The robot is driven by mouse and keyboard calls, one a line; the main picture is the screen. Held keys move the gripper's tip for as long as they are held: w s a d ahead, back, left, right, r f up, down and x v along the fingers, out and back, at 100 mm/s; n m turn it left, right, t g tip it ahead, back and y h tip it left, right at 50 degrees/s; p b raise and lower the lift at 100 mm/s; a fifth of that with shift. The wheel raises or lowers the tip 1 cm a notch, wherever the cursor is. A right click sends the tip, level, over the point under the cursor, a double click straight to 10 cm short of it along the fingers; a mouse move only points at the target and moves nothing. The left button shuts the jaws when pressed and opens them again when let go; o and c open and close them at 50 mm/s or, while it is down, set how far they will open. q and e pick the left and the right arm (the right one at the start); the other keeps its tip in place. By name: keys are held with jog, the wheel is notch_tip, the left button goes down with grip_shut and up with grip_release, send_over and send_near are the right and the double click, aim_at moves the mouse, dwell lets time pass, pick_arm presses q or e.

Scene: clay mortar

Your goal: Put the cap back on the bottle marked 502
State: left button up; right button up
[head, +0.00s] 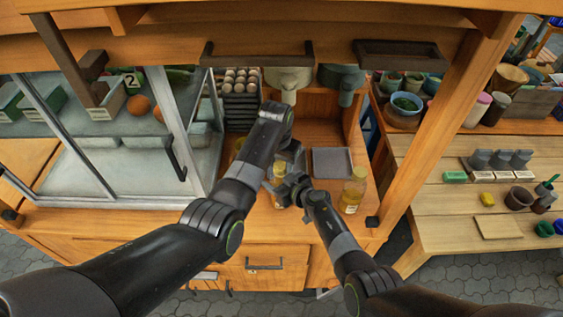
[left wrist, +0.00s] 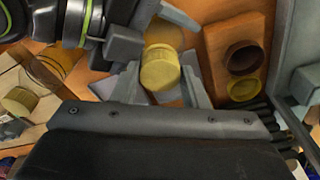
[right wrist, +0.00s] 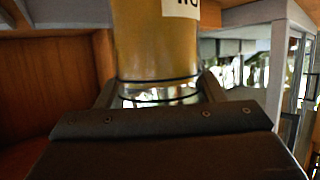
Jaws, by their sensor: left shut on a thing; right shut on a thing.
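A yellow cap (left wrist: 160,72) is between the fingers of my left gripper (left wrist: 162,82), which is shut on it. A yellow bottle (right wrist: 156,45) stands between the fingers of my right gripper (right wrist: 158,92), which is shut on it. Part of a white label (right wrist: 182,8) shows on the bottle, cut off by the frame, so its number cannot be read in full. In the head view both grippers meet over the counter, the left (head: 292,160) above the right (head: 287,190). They hide most of the bottle and the cap. I cannot tell whether cap and bottle touch.
Another yellow bottle (head: 353,192) stands to the right on the counter (head: 325,215), near its front edge. A grey square tray (head: 332,162) lies behind it. A glass cabinet (head: 185,150) is close on the left and a wooden post (head: 425,145) on the right.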

pick_arm(q)
jog(key=shift+s+d, duration=0.15)
pick_arm(e)
jog(key=shift+w+d+r, duration=0.15)
jog(key=shift+w+d, duration=0.05)
jog(key=shift+w, duration=0.05)
pick_arm(q)
jog(key=shift+d+r, duration=0.15)
jog(key=shift+r, duration=0.2)
pick_arm(e)
jog(key=shift+s, duration=0.1)
pick_arm(q)
jog(key=shift+w+f, duration=0.2)
jog(key=shift+f, duration=0.3)
dwell(0.5)
